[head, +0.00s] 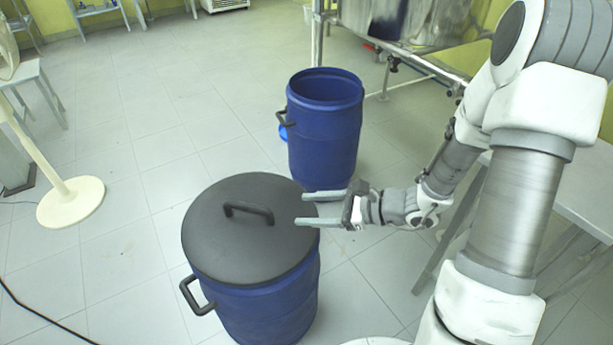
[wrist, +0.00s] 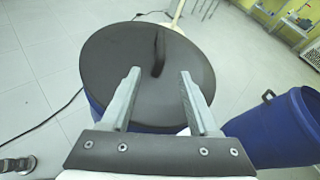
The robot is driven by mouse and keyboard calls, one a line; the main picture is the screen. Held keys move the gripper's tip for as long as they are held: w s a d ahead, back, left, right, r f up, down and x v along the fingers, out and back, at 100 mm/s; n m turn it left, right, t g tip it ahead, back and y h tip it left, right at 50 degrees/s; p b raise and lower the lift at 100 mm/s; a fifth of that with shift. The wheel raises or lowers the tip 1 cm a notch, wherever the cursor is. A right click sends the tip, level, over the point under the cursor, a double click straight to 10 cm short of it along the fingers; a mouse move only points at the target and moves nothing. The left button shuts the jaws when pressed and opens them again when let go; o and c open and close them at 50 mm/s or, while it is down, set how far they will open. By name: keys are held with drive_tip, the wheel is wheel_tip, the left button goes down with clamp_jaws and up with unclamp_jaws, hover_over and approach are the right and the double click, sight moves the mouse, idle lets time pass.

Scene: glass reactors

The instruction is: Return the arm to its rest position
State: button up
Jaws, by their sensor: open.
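My gripper (head: 322,208) is open and empty at the right edge of the black lid in the head view. Its two fingers point left, toward the lid's handle, and are apart from that handle. In the wrist view my gripper (wrist: 156,98) shows two parallel fingers spread wide, with the lid behind them. My arm reaches in from the right side of the head view, bent at the elbow. Whether the fingertips touch the lid cannot be told.
The black lid (head: 222,245) covers the front blue barrel (head: 265,310). A second blue barrel (head: 325,140) stands open behind. A grey table (head: 570,190) is at right, a steel vessel (head: 410,22) at back. A white stand base (head: 70,202) is left. Floor between is clear.

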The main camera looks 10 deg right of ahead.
drive_tip(key=s+a+r+n+g+h, duration=0.1)
drive_tip(key=s+r+n+g+h, duration=0.35)
drive_tip(key=s+r+n, duration=0.65)
drive_tip(key=s+d+r+n+t+h, duration=0.5)
drive_tip(key=d+r+n+h, duration=0.3)
drive_tip(key=d+r+n, duration=0.1)
wheel_tip(320, 180, up, 20)
drive_tip(key=p, duration=2)
drive_tip(key=shift+w+f, duration=0.15)
